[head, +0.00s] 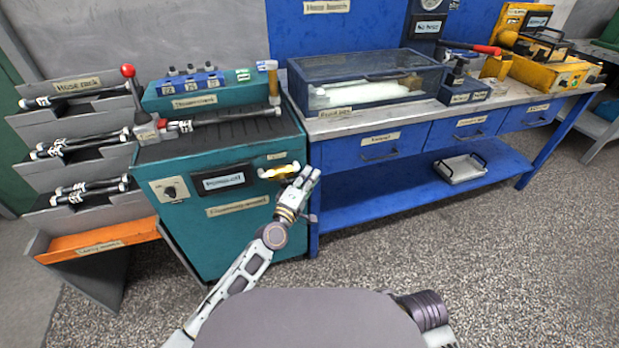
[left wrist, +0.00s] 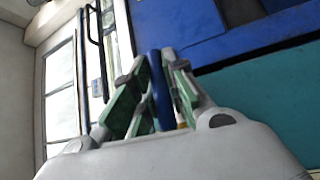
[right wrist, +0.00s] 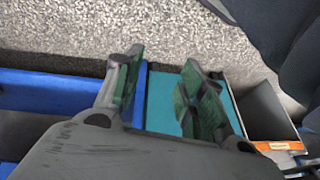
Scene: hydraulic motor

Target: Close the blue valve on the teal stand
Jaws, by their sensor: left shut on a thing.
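The teal stand (head: 235,240) is at the left in the head view, with a dial and labels on its front. A yellow fitting (head: 280,171) is at its upper right front; the blue valve handle is hard to make out there. My left gripper (head: 306,178) is at the right end of this fitting. In the left wrist view the blue valve handle (left wrist: 158,85) is a blue bar between the fingers of my left gripper (left wrist: 164,62), which is shut on it. My right gripper (right wrist: 163,68) is open and empty above the floor and stand.
A blue workbench (head: 420,190) with drawers and a metal tray (head: 460,167) on its lower shelf adjoins the stand at right. A grey hose rack (head: 85,210) with an orange bottom tray (head: 100,241) is at left. The floor in front is clear.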

